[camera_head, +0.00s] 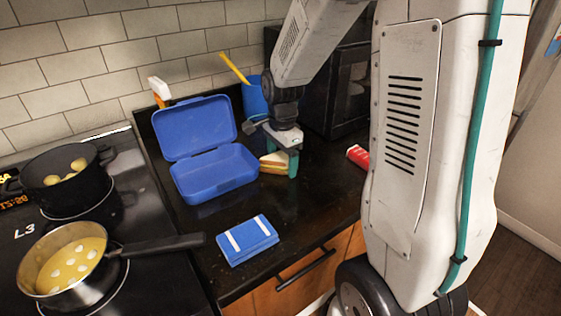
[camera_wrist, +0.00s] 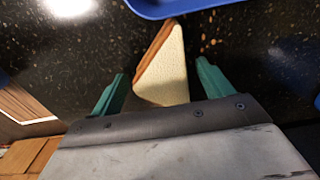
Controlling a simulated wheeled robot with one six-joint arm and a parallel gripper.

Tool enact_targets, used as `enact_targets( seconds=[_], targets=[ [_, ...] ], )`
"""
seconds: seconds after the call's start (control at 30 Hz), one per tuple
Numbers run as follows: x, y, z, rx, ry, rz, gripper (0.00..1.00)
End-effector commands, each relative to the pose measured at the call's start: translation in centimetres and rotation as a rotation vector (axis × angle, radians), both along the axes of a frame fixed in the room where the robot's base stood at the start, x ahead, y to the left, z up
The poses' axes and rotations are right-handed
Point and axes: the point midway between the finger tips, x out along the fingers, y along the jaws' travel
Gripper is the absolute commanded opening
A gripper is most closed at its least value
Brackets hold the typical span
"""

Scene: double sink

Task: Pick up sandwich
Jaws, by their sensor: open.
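The sandwich (camera_head: 272,163) is a wedge with pale bread and a brown crust, lying on the black counter just right of the open blue lunch box (camera_head: 212,175). In the wrist view the sandwich (camera_wrist: 165,72) has its wide end between my two green fingers and its tip pointing away. My gripper (camera_wrist: 160,88) is open, with a gap visible between the sandwich and each finger. In the head view my gripper (camera_head: 293,163) reaches down at the sandwich, and a finger hides part of its right end.
A blue closed case with white stripes (camera_head: 246,240) lies near the counter's front edge. A red-and-white item (camera_head: 358,156) lies to the right. A black microwave (camera_head: 345,90) and a blue cup (camera_head: 256,97) stand behind. Two pots, one black (camera_head: 60,176), sit on the stove at left.

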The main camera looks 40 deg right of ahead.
Motion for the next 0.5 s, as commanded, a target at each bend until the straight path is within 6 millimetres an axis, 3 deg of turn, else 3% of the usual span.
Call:
enact_targets(
  seconds=[0.03,0.2,0.5],
  targets=[
    [0.01,0.0,0.02,0.0,0.0,0.0,0.79],
    [0.01,-0.01,0.03,0.0,0.0,0.0,0.48],
    [0.01,-0.02,0.07,0.0,0.0,0.0,0.48]
  ],
)
